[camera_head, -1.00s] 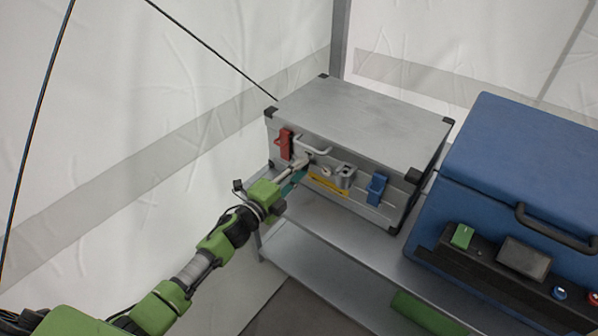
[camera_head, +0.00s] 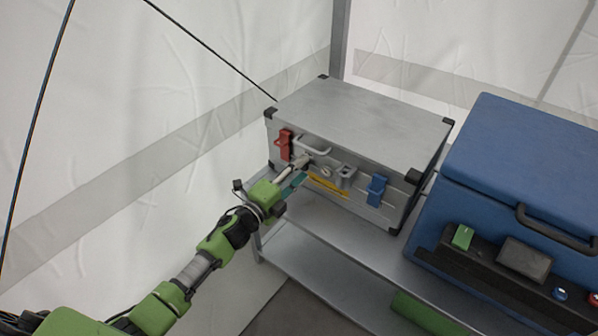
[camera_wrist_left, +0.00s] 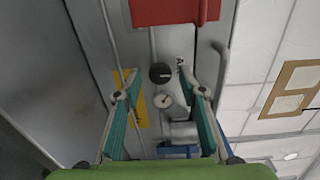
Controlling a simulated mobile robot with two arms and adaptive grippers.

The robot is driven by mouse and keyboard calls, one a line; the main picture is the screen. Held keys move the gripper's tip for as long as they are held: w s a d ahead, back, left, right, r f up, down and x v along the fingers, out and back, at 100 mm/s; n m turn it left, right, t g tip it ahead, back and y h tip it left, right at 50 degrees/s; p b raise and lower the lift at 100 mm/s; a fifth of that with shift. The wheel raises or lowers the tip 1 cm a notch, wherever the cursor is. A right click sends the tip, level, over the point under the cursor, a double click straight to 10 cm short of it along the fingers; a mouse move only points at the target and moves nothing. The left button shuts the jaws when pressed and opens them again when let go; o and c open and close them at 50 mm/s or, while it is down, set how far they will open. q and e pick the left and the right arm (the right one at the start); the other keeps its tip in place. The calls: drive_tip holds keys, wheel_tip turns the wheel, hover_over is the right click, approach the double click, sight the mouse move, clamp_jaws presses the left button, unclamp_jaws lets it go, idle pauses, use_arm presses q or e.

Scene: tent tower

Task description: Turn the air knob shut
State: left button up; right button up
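A small round black knob (camera_wrist_left: 160,72), which I take to be the air knob, is on the front of the grey metal case (camera_head: 360,115). A white-faced round gauge (camera_wrist_left: 163,101) is beside it; the gauge also shows in the head view (camera_head: 326,171). My left gripper (camera_head: 300,170) reaches the case front near the red latch and hides the knob in the head view. In the left wrist view the gripper (camera_wrist_left: 156,72) is open, with its teal fingers apart on either side of the knob. No contact with the knob is clear. My right gripper is not in view.
A red latch (camera_head: 285,143), a handle (camera_head: 314,145), a yellow strip (camera_head: 328,185) and a blue latch (camera_head: 377,190) are on the case front. The case stands on a metal shelf (camera_head: 340,240). A blue box (camera_head: 530,170) stands to its right. White tent walls are behind.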

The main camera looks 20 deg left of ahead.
use_arm(q)
drive_tip(key=shift+s, duration=0.1)
drive_tip(key=v, duration=1.1)
drive_tip(key=shift+s+a, duration=0.15)
drive_tip(key=shift+s, duration=0.25)
